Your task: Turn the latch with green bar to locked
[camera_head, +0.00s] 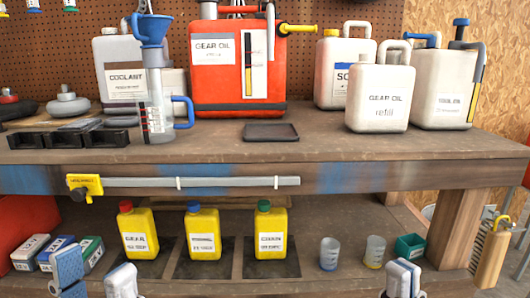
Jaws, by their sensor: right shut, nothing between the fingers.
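I cannot make out a latch with a green bar in the head view. A yellow labelled fitting (84,186) with a dark knob sits at the left end of a grey strip (220,182) on the bench's front edge. My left gripper (95,277) is at the bottom left, its two fingers wide apart, with nothing seen between them. My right gripper (402,278) is at the bottom right, its fingers together and empty. Both are low in the picture, in front of the lower shelf.
The bench top (330,148) holds a red gear oil can (215,80), white jugs (380,95), a measuring jug (157,105) and a black tray (271,132). Yellow bottles (202,233), cups (330,254) and small boxes (58,248) stand on the lower shelf. A yellow-brown canister (492,258) is at right.

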